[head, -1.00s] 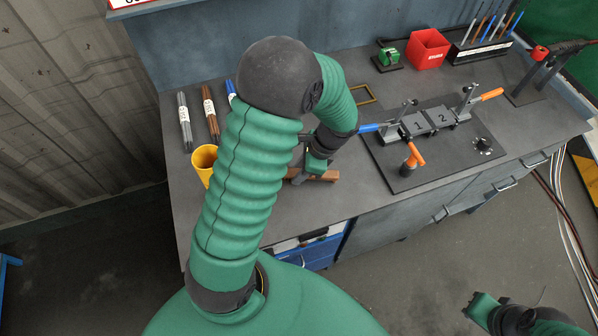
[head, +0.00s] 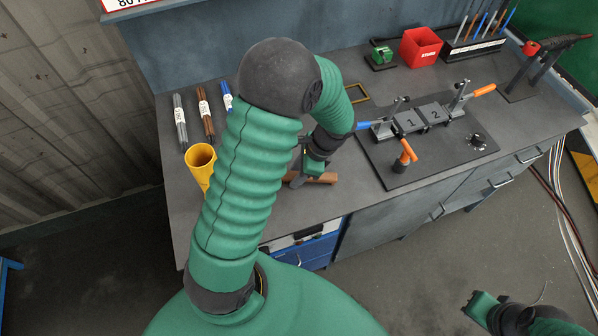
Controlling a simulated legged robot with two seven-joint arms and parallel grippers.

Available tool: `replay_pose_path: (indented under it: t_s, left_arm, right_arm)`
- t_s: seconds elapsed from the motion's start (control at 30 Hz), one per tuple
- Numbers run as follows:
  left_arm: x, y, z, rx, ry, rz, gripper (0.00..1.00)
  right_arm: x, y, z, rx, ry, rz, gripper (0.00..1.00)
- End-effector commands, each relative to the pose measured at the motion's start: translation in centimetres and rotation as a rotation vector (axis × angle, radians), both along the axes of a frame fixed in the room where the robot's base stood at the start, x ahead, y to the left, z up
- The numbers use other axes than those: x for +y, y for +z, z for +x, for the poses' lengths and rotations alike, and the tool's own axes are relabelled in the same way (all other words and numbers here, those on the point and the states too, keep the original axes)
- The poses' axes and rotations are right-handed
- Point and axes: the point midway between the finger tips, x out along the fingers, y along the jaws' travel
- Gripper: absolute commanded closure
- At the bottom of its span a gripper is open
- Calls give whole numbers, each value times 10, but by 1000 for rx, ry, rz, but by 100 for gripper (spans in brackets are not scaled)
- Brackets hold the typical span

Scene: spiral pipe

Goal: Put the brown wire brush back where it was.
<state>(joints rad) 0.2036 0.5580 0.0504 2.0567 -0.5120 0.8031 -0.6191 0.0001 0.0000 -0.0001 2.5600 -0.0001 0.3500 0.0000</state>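A brown, wooden-looking bar (head: 322,179), apparently the wire brush, is near the bench's front edge. Its bristles cannot be made out. My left gripper (head: 308,177) points down at the bar from above. The fingers overlap it and are small and partly hidden, so I cannot tell whether they grip it. I also cannot tell whether the bar touches the bench. My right gripper (head: 478,304) is low at the right, off the bench, away from the brush. Its fingers are too unclear to tell open from shut.
A yellow cup (head: 200,158) and labelled grey, brown (head: 206,113) and blue tubes stand or lie at the left. A fixture (head: 422,120) on a dark plate is at the right. A red bin (head: 421,48) and rod rack (head: 478,47) are behind. Bench (head: 365,195) front is clear.

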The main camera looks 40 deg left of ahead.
Motion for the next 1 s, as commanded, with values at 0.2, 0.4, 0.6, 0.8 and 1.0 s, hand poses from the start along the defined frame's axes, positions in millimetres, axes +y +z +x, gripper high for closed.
replay_pose_path:
  t_s: [0.2,0.4,0.6,0.8,1.0]
  left_arm:
    - [1,-3,-6,17,4,-1,53]
    - [-1,6,-4,13,3,-1,53]
    - [-16,51,11,3,1,0,53]
    - [-30,95,24,3,-1,0,53]
    - [-43,110,26,-27,30,-11,53]
  right_arm:
    - [0,-1,0,0,0,0,100]
    - [0,1,0,0,0,0,100]
    - [0,6,0,0,0,0,100]
    - [0,9,0,0,0,0,100]
    - [0,9,0,0,0,0,100]
